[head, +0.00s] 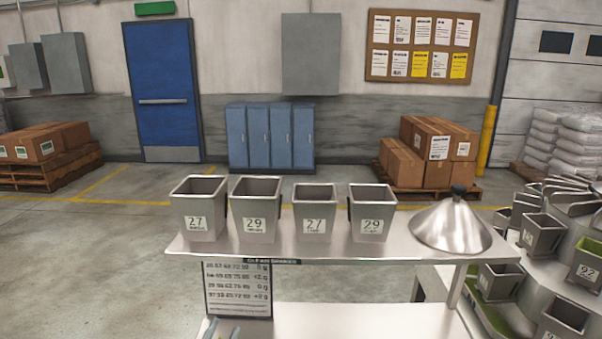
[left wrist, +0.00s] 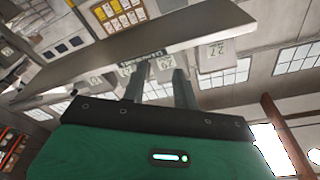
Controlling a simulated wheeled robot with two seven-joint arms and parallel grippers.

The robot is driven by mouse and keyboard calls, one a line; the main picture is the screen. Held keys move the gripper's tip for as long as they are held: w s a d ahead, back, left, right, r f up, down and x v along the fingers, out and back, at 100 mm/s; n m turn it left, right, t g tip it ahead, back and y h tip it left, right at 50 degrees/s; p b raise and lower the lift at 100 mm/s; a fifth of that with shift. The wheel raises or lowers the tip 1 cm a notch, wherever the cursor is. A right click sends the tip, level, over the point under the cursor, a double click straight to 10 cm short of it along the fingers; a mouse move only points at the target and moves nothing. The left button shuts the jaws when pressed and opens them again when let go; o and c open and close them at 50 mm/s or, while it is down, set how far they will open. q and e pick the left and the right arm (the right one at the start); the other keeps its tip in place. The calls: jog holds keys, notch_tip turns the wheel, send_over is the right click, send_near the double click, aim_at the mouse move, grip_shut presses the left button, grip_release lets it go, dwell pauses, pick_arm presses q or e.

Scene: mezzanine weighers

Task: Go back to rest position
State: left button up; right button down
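My left gripper (head: 222,331) just enters the bottom edge of the head view, low in front of the metal stand. In the left wrist view its two fingers (left wrist: 160,88) are apart with nothing between them, and its green body fills the lower part. My right gripper is in neither view. Several grey metal buckets stand upright in a row on the stand's upper shelf (head: 400,252), including one marked 27 (head: 200,222) at the left and one marked 29 (head: 372,225) at the right.
A metal cone with a dark knob (head: 452,228) sits at the shelf's right end. A sign board (head: 238,290) hangs below the shelf. A round weigher with several buckets (head: 542,235) stands at the right. Open floor (head: 90,260) lies to the left.

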pick_arm(q)
jog(key=s+a+f+n+g+y, duration=0.25)
jog(key=s+a+f+g, duration=0.2)
jog(key=f, duration=0.35)
jog(key=s+a+f+n+g+y, duration=0.1)
jog(key=s+a+f+n+g, duration=0.3)
jog(key=f, duration=0.4)
jog(key=s+f+g, duration=0.3)
jog(key=s+g, duration=0.1)
jog(key=s, duration=0.4)
jog(key=s+f+g, duration=0.3)
jog(key=s+f, duration=0.1)
jog(key=s, duration=0.3)
notch_tip(320, 180, down, 30)
jog(key=s+g, duration=0.1)
jog(key=g, duration=0.1)
jog(key=s+a+f+m+g, duration=0.1)
jog(key=s+a+f, duration=0.2)
jog(key=s+f, duration=1.6)
jog(key=shift+s+f+h, duration=0.35)
jog(key=shift+f, duration=0.35)
jog(key=shift+w, duration=0.15)
